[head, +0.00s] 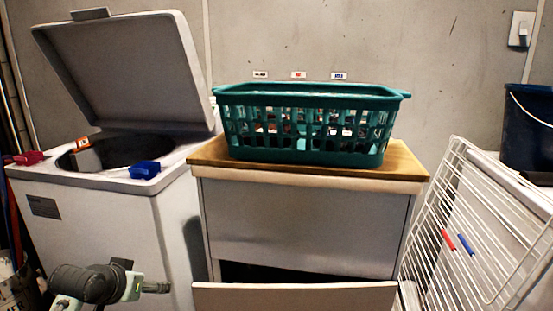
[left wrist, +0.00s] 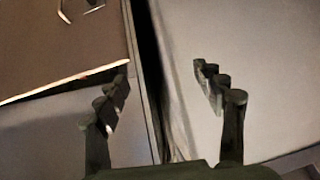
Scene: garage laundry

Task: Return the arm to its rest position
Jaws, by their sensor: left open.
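My left arm enters at the lower left of the head view, in front of the white washer (head: 110,235). Its gripper (head: 152,287) is low, between the washer and the cabinet (head: 300,225). In the left wrist view the left gripper (left wrist: 161,82) is open, its two fingers well apart with nothing between them. Behind the fingers are pale panels with a dark narrow gap between them. My right arm and gripper are in neither view.
The washer's lid (head: 130,70) stands open; red (head: 28,158), orange (head: 83,143) and blue (head: 145,170) pieces sit around its rim. A teal basket (head: 310,97) stands on the cabinet, whose lower front (head: 295,297) is pulled out. A wire rack (head: 480,235) and dark bucket (head: 527,130) are at right.

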